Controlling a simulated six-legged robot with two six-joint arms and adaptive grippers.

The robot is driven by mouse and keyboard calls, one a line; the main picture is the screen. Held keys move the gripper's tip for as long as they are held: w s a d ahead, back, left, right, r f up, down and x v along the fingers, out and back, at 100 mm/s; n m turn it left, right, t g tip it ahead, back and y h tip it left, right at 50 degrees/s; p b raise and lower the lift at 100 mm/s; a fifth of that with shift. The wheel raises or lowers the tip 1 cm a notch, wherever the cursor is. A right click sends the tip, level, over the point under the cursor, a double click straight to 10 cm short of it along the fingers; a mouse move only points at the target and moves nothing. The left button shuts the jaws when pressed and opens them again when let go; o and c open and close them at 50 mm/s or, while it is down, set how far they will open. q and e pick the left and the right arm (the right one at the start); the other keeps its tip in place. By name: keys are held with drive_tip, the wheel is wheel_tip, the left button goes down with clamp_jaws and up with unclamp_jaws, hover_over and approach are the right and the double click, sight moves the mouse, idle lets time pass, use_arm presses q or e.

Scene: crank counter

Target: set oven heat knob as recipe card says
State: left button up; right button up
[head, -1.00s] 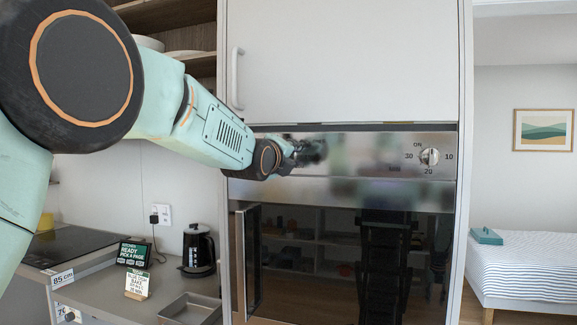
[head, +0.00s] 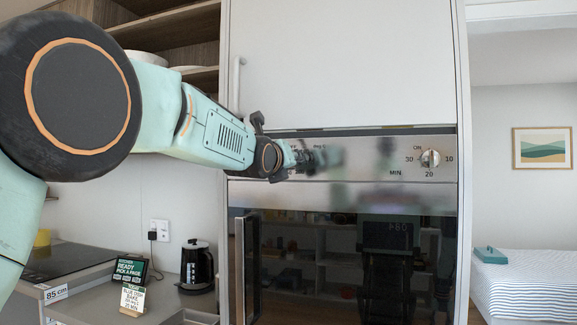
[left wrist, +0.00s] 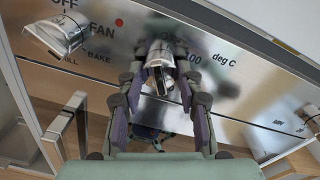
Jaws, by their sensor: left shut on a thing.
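In the left wrist view, my left gripper (left wrist: 160,97) is shut on the metal heat knob (left wrist: 160,56), whose scale shows "100" and "deg C". The fingers lie on either side of the knob and cover part of its dial. In the head view, my left gripper (head: 312,160) is at the oven's steel panel (head: 365,150), and the wrist hides the knob. The small recipe card (head: 132,299) stands on the counter at lower left. "BAKE" is legible on it; I cannot surely read its heat. My right gripper is not in view.
A mode knob (left wrist: 58,38) marked OFF, FAN and BAKE is left of my fingers. A minute timer knob (head: 430,158) is at the panel's right. The glass oven door (head: 340,265) is below. A black kettle (head: 196,265) and dark sign (head: 131,268) stand on the counter.

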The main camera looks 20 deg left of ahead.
use_arm(q)
drive_tip(key=shift+f, duration=0.1)
idle(0.3)
drive_tip(key=o, duration=1.2)
drive_tip(key=shift+s, duration=0.15)
drive_tip(key=shift+s, duration=3.6)
